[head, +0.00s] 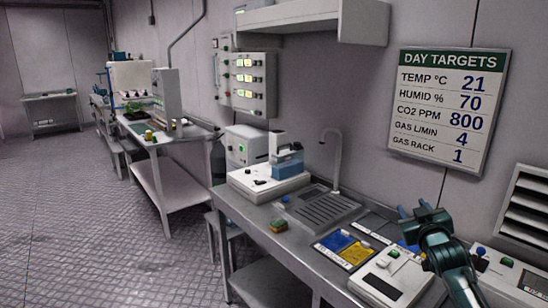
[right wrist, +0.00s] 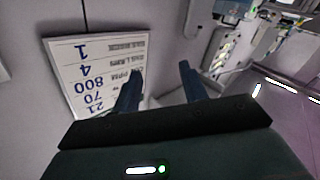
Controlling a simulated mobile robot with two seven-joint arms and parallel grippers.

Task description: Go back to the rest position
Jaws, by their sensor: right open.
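My right gripper (head: 413,213) is raised above the right part of the steel bench (head: 290,239) in the head view. Its two blue fingers stand apart and point up, with nothing between them. In the right wrist view the same open fingers (right wrist: 160,88) show against the wall, with the sign upside down behind them. My left gripper is in neither view.
A white device (head: 391,276) sits beneath my right gripper, with another device (head: 510,275) to its right. Blue and yellow trays (head: 344,249), a sink drainer (head: 322,208) and a white scale-like unit (head: 268,180) stand leftward. The DAY TARGETS sign (head: 450,105) hangs behind. The floor (head: 90,220) is clear at left.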

